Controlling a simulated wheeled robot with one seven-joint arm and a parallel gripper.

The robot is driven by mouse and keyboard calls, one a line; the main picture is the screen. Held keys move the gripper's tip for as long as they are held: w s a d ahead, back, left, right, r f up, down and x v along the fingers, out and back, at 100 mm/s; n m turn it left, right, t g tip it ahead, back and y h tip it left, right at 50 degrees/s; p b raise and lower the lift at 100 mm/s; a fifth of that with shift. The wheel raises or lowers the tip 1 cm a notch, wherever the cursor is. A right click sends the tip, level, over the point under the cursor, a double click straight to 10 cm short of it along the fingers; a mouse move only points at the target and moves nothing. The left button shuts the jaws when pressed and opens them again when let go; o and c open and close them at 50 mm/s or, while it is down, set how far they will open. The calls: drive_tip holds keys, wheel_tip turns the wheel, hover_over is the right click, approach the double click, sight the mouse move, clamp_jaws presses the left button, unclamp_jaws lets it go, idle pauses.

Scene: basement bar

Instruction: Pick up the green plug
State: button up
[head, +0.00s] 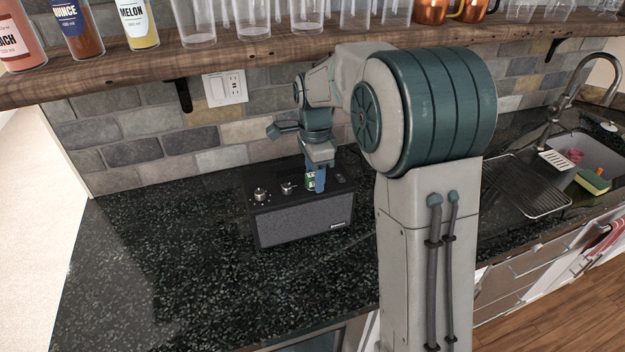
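My gripper (316,183) points down over the right part of a dark speaker box (300,225) on the counter. A small green object (309,181), which looks like the green plug, shows at the left side of the blue fingertip. The finger and hand cover part of it. At this size I cannot tell whether the fingers are closed on it, or whether it touches the top of the speaker.
The black speckled counter (170,270) is clear to the left and front. A wooden shelf (250,58) with bottles and glasses hangs above. A wall outlet (225,88) is behind. A drying rack (525,185) and a sink (600,150) lie right.

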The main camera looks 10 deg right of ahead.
drive_tip(key=c, duration=0.8)
drive_tip(key=shift+r, duration=0.15)
